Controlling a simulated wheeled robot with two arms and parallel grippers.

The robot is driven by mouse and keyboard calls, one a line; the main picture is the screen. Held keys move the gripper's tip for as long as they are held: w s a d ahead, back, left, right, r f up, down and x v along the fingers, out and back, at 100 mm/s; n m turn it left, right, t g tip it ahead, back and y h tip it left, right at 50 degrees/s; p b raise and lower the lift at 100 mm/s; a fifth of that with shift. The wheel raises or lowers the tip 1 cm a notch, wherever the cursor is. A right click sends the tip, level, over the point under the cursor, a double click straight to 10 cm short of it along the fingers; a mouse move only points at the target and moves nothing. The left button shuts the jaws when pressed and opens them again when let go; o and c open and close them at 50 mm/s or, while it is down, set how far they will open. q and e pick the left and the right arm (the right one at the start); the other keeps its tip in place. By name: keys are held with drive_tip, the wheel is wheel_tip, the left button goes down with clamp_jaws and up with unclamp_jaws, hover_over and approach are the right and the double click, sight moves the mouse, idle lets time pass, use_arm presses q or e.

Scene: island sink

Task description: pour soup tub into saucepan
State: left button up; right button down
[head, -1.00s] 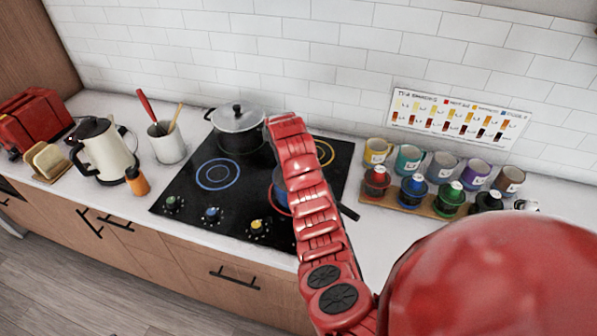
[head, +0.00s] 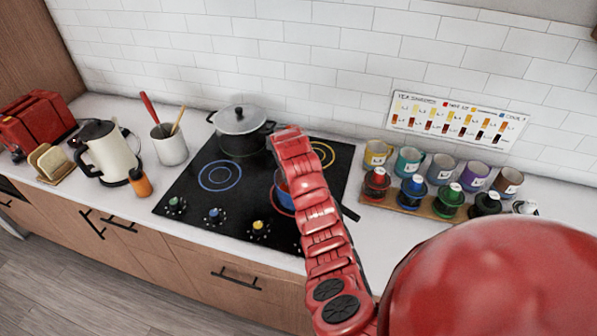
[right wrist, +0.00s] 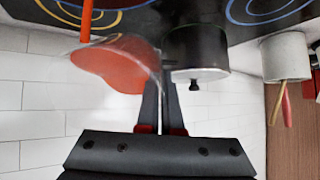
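In the right wrist view, which is upside down, a clear soup tub (right wrist: 152,58) with orange-red soup is tilted beside my right gripper (right wrist: 163,88). The fingers are close together on its edge. A thin orange stream (right wrist: 87,20) runs from the tub toward the stove side; where it lands is out of frame. In the head view, the blue saucepan (head: 281,180) stands on the red-ringed burner, mostly hidden behind my right arm. Its dark handle points right. The tub and right gripper are hidden in the head view. My left gripper is not in view.
A lidded pot (head: 240,130) stands at the back of the black cooktop (head: 190,205), left of my arm. A utensil crock (head: 170,150), kettle (head: 108,152) and toaster (head: 38,122) are at left. Several mugs and a rack (head: 422,208) of colored bottles are at right.

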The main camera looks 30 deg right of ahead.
drive_tip(key=shift+s, duration=0.1)
drive_tip(key=shift+s+a+f+t+h, duration=0.1)
drive_tip(key=shift+t+h, duration=0.05)
drive_tip(key=shift+t, duration=0.4)
drive_tip(key=shift+s+f+t+h, duration=0.1)
drive_tip(key=shift+t+h, duration=0.05)
drive_tip(key=shift+t, duration=0.4)
idle(0.4)
